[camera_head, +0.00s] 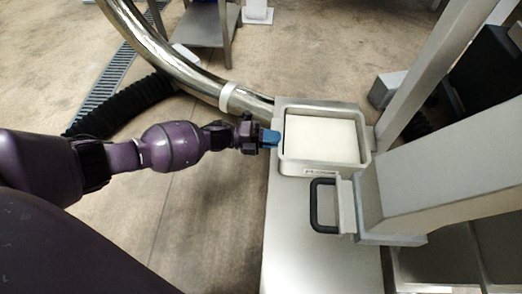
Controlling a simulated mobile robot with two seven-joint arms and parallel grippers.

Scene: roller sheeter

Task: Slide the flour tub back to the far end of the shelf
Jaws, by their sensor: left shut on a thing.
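The flour tub (288,165) is a square metal tub with rounded corners, filled level with white flour (322,139). It sits upright at the far end of the narrow metal shelf (310,250). My left gripper (272,138) comes in from the left and its blue fingertips are at the tub's left wall. It is shut on that wall. The fingertip inside the rim is only partly visible. A small label shows on the tub's near side. My right gripper is out of view.
A black handle (314,205) on a metal bracket stands just in front of the tub. Slanted metal frame beams (450,185) rise close on the right. A shiny curved pipe (180,62) passes behind the shelf. The shelf's near part is bare.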

